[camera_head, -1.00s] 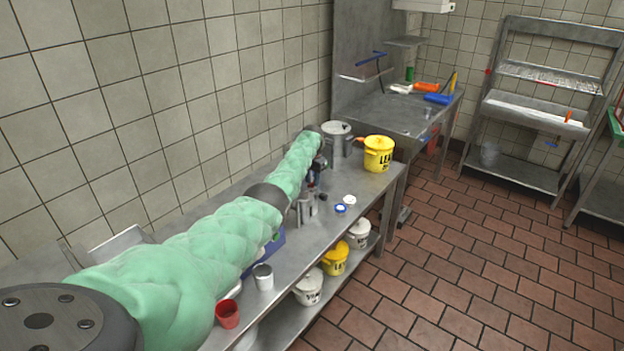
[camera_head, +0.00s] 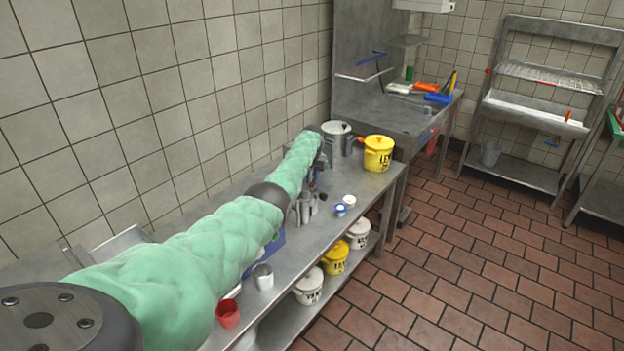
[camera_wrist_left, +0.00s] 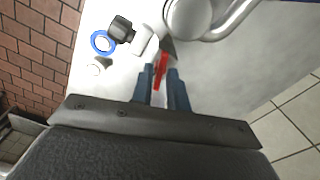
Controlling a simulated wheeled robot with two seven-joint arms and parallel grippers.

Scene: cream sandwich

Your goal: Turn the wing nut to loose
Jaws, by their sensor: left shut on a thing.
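My left gripper (camera_wrist_left: 162,80) shows in the left wrist view with its two blue-grey fingers close together. They are shut on a narrow red piece (camera_wrist_left: 161,68) with a dark grey pointed part beyond it. I cannot tell for sure whether this red piece is the wing nut. A rounded grey metal body (camera_wrist_left: 190,16) with a curved bar is just beyond the fingertips. In the head view my green-sleeved left arm reaches along the steel table (camera_head: 335,235) and hides most of the gripper. My right gripper is in neither view.
A yellow lidded pot (camera_head: 379,155) and a grey pot (camera_head: 338,143) stand at the table's far end. A red cup (camera_head: 228,314) and a metal cup (camera_head: 263,277) stand near. A blue-rimmed item (camera_wrist_left: 103,43) lies left of the fingers. Tiled wall borders the table.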

